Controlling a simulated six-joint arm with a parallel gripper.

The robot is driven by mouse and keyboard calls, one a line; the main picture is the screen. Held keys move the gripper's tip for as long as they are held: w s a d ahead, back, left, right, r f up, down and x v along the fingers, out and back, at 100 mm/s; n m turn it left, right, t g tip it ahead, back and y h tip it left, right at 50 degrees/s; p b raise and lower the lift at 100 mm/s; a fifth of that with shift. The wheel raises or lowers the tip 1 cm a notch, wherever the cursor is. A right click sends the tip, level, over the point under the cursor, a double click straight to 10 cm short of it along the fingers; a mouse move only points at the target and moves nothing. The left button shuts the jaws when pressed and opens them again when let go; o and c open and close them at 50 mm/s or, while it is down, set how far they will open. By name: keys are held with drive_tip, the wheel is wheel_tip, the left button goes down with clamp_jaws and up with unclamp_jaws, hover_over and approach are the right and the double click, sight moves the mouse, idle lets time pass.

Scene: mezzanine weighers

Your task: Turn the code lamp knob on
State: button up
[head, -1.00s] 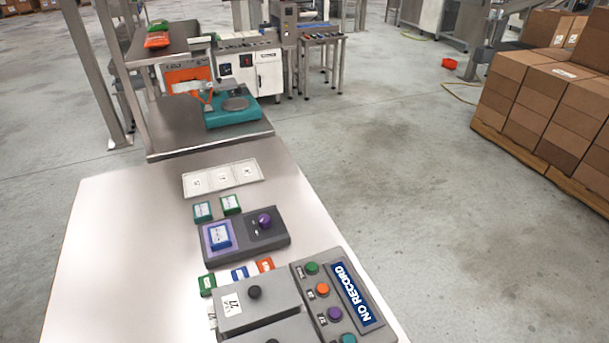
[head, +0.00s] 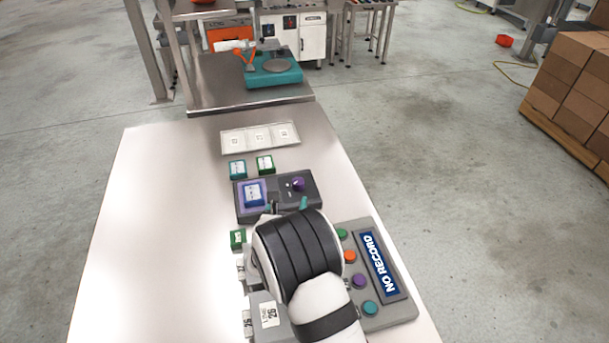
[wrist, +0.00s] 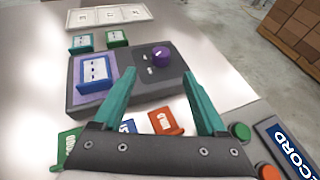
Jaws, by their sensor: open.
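A dark grey box (head: 314,203) on the table carries a purple knob (head: 298,184) on its right part and a blue-framed card block on a lilac pad (head: 239,190) on its left part. In the wrist view the purple knob (wrist: 161,55) stands beyond and between my gripper's fingertips, untouched. My gripper (wrist: 158,83) is open and empty, with two teal fingers, on the near side of the box. In the head view my arm hides most of the gripper. I cannot tell how the knob is turned.
A panel reading NO RECORD (head: 381,264) with several coloured buttons lies right of my arm. Small card blocks, green (head: 264,164) and teal (head: 237,170), stand behind the box. A pale three-part tray (head: 259,138) lies farther back. The table's left side is clear.

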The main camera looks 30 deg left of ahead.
sight(298, 182)
drive_tip(key=x, duration=1.3)
drive_tip(key=shift+d, duration=0.1)
drive_tip(key=shift+c, duration=0.2)
